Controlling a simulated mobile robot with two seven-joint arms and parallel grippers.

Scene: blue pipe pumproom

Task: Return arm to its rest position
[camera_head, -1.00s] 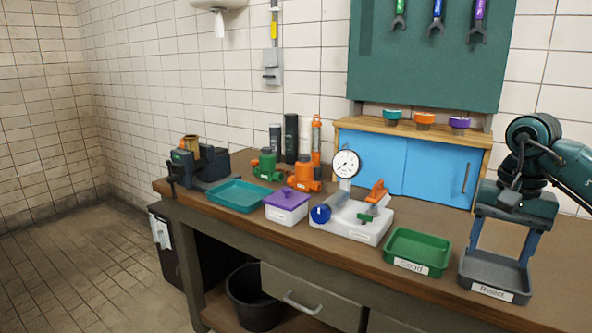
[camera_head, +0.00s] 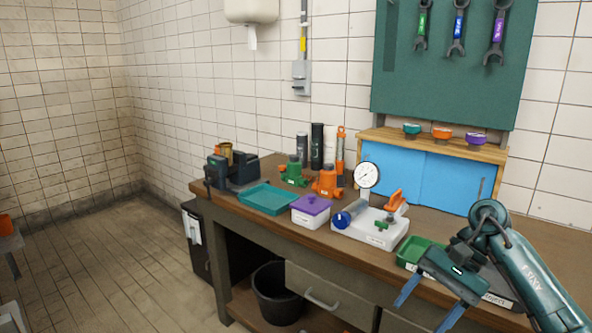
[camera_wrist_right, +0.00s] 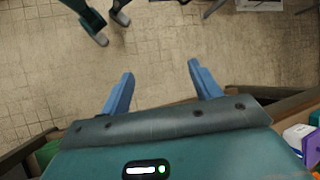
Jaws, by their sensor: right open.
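My right arm comes in from the right in the head view. Its gripper (camera_head: 424,312) is open and empty, with two blue fingers pointing down in front of the bench's front edge. The wrist view shows the same open fingers (camera_wrist_right: 160,75) with tiled floor beyond them and nothing between them. The arm and gripper partly cover the green tray (camera_head: 412,251) and most of the grey Reject tray (camera_head: 503,301).
The bench (camera_head: 262,224) carries a teal tray (camera_head: 267,199), a purple-lidded box (camera_head: 311,210), a dial gauge stand (camera_head: 370,230) and several pumps and bottles. A blue cabinet (camera_head: 430,180) stands behind. A black bin (camera_head: 277,296) is below. Floor left is mostly clear.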

